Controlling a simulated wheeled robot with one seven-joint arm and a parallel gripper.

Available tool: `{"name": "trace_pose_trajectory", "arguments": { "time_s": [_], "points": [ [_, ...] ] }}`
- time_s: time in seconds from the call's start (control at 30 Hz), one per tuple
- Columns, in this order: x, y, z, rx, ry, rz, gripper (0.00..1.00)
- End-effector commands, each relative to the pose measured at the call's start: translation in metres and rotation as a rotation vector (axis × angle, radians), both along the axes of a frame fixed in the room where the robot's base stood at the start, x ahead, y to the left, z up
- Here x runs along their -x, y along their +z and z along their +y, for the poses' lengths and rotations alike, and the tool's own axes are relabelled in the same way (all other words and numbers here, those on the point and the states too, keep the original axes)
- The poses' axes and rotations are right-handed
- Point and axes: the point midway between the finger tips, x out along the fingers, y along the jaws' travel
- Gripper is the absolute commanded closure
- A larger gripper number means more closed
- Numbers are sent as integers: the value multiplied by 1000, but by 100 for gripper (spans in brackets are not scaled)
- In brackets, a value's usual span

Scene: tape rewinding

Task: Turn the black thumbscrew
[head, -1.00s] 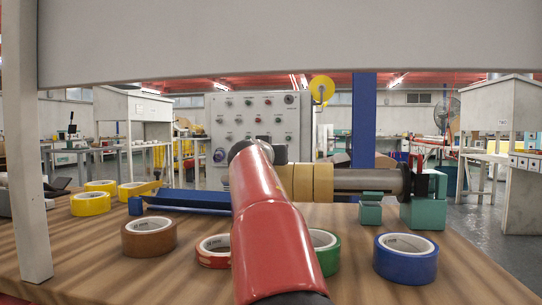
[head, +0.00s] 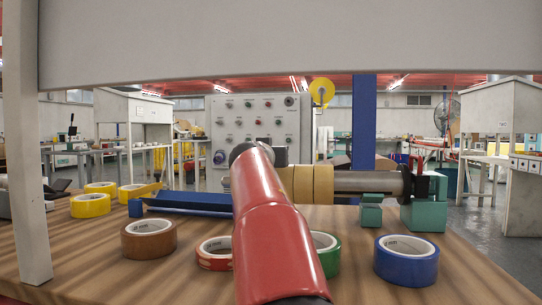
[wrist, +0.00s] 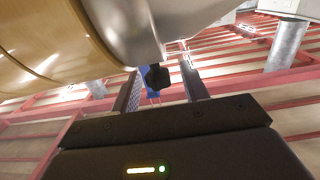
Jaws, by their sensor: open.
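The black thumbscrew (wrist: 157,77) shows in the wrist view, under a grey metal hub (wrist: 150,28) beside the tan tape rolls (wrist: 55,45). My gripper (wrist: 160,84) is open, one finger on each side of the thumbscrew. A gap shows on both sides, and I see no contact. In the head view my red arm covers the gripper and the thumbscrew. There the tan tape rolls (head: 306,184) sit on a horizontal metal shaft (head: 365,183), just right of my arm.
Brown (head: 149,239), red (head: 214,252), green (head: 326,252) and blue (head: 406,260) tape rolls stand on the wooden table (head: 90,262). Yellow rolls (head: 90,205) lie at left. A teal block (head: 424,214) supports the shaft's right end. A control panel (head: 260,130) stands behind.

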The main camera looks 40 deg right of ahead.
Motion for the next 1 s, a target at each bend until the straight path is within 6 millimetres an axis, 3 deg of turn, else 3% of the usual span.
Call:
{"name": "trace_pose_trajectory", "arguments": {
  "time_s": [0.5, 1.0],
  "points": [
    [46, 0, 56, -1, 3, -2, 55],
    [48, 1, 58, 0, 1, -1, 55]
  ]
}}
